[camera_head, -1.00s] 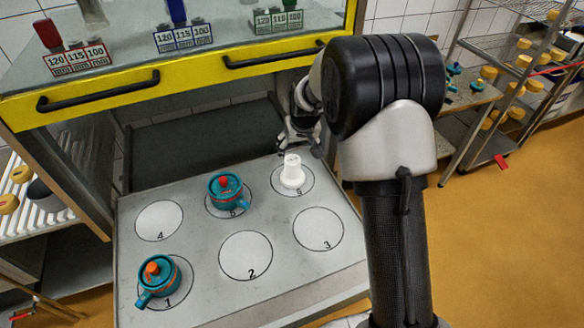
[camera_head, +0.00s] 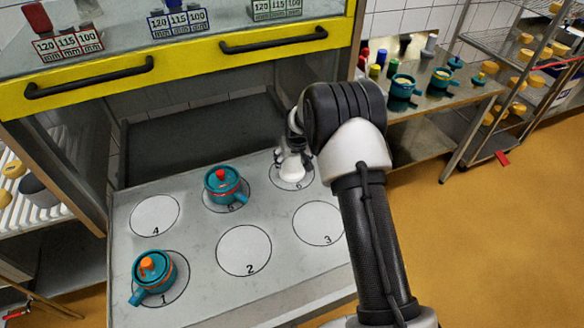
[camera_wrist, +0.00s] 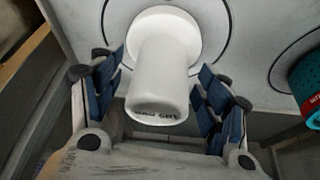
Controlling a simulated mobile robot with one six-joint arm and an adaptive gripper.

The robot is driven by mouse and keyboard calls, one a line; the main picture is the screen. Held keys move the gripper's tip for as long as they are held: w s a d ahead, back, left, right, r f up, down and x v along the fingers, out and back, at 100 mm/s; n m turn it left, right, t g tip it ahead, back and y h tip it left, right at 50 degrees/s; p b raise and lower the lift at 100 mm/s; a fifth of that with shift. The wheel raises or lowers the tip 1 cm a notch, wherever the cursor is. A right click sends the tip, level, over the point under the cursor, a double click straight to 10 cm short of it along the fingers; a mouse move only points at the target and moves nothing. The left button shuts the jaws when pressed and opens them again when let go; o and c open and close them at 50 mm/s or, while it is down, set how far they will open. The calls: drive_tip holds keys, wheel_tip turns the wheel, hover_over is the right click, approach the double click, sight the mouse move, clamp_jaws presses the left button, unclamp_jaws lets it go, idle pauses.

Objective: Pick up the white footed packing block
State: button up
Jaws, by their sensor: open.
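The white footed packing block (camera_head: 292,169) stands upright on circle 6 at the back right of the grey table. In the wrist view the block (camera_wrist: 158,80) shows its narrow end with dark lettering towards the camera and its wide foot on the table. My gripper (camera_wrist: 160,95) is open, with blue-padded fingers on either side of the block and a gap on both sides. In the head view my gripper (camera_head: 290,150) is at the block, partly hidden behind my arm.
A teal pot with a red knob (camera_head: 222,184) stands on circle 5, left of the block. Another teal pot with an orange knob (camera_head: 152,273) is on circle 1. Circles 2, 3 and 4 are empty. A yellow-edged cabinet (camera_head: 190,75) overhangs the table's back.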

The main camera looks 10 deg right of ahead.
drive_tip(key=shift+w+f, duration=0.15)
drive_tip(key=shift+f, duration=0.25)
drive_tip(key=shift+r, duration=0.1)
drive_tip(key=c, duration=1.4)
